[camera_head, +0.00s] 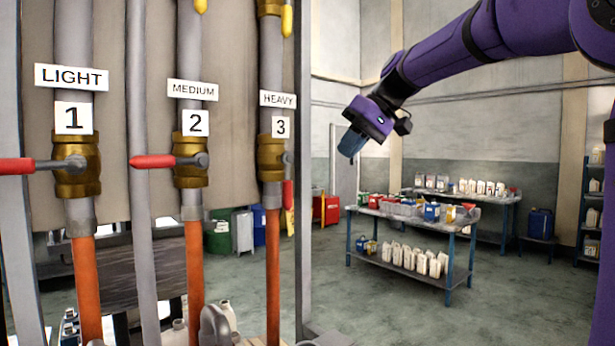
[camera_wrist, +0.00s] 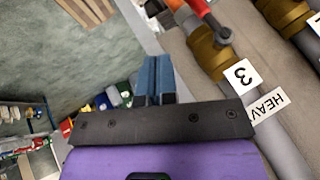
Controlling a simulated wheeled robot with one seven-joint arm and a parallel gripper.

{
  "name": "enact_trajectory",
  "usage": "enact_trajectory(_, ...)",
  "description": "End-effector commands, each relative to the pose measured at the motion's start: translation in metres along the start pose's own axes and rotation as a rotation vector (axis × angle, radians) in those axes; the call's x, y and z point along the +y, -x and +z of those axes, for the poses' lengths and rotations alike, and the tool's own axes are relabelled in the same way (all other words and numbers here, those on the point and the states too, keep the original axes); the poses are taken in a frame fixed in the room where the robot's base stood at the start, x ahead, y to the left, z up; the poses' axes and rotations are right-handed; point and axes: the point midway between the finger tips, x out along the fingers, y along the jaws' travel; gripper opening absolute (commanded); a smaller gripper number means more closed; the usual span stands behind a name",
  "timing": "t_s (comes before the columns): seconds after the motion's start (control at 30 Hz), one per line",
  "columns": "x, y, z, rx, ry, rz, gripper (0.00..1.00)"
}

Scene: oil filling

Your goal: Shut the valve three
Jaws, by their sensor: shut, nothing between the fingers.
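Valve three (camera_head: 270,158) is a brass valve on the rightmost pipe, under the labels "HEAVY" and "3". Its red handle (camera_head: 288,194) points down, in line with the pipe. My gripper (camera_head: 350,148), with blue fingers, is to the right of valve three and apart from it, shut and empty. In the wrist view, my gripper (camera_wrist: 153,68) is beside the pipe, with the brass body of valve three (camera_wrist: 207,52) and its red handle (camera_wrist: 203,8) at upper right. The handle's end is cut off by that view's edge.
Valve one (camera_head: 77,165) and valve two (camera_head: 190,162) have red handles pointing left, across their pipes. A grey post (camera_head: 303,120) stands right of valve three. Grey jugs (camera_head: 218,325) stand below the pipes. A workbench with bottles (camera_head: 455,222) is far behind; open floor lies between.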

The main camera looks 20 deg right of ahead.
Motion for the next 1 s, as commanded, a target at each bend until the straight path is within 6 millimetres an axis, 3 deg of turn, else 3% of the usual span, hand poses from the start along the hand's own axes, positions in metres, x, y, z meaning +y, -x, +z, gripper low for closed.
enact_trajectory(0.17,0.0,-0.017,0.0,-0.003,0.001,-0.002,0.0)
enact_trajectory(0.63,0.0,-0.102,0.001,-0.004,0.0,-0.001,0.0)
enact_trajectory(0.8,-0.023,-0.111,0.0,-0.001,0.003,-0.001,0.0)
enact_trajectory(1.0,-0.034,-0.117,0.0,0.0,0.001,0.0,0.0)
